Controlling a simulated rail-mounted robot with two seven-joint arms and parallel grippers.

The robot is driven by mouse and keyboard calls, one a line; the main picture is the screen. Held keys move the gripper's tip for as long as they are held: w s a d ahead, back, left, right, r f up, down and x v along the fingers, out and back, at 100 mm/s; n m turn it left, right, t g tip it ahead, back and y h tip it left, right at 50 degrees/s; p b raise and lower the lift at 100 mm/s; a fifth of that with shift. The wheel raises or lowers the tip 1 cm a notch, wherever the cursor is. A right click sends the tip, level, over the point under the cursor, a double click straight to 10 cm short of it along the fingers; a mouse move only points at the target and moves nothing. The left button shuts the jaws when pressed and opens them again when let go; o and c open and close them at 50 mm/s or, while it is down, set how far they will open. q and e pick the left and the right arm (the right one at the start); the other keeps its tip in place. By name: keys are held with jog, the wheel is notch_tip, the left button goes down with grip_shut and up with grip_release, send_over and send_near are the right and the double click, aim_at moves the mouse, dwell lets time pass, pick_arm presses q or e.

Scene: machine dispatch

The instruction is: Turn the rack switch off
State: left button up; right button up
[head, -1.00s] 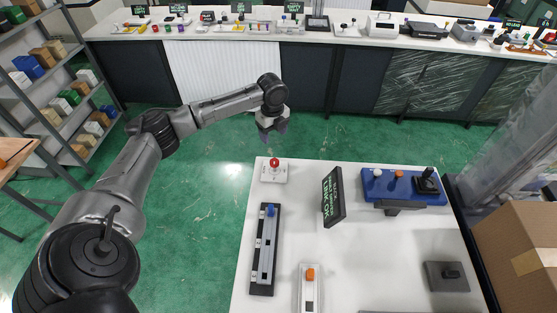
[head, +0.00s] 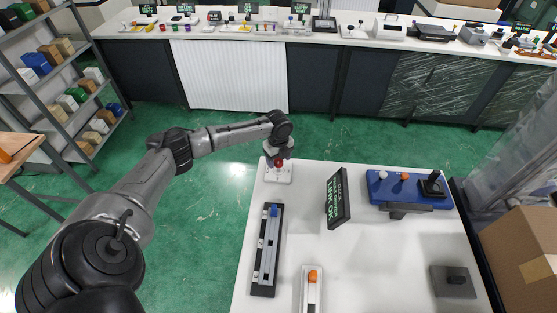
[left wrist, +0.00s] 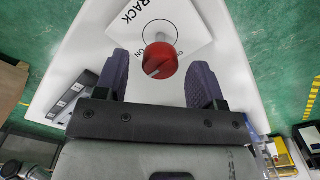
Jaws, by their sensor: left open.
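The rack switch is a red rotary knob (left wrist: 160,60) on a white plate (left wrist: 190,22) lettered RACK, with ON and a partly hidden second label beside the knob. In the head view the red knob (head: 279,163) and its plate (head: 283,178) stand at the far left corner of the white table. My left gripper (head: 276,154) is above the knob. In the left wrist view the fingers of my left gripper (left wrist: 160,66) are apart, one on each side of the knob, with visible gaps; contact cannot be seen. My right gripper is not in view.
A black sign (head: 338,198) reading LINK OK stands on the table (head: 375,265). A slider unit with a blue handle (head: 266,250), an orange-topped lever unit (head: 312,290), a blue joystick panel (head: 400,188) and a grey box (head: 453,281) also stand there. A cardboard box (head: 520,245) is at the right.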

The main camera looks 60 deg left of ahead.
pick_arm(q)
jog(key=shift+f, duration=0.35)
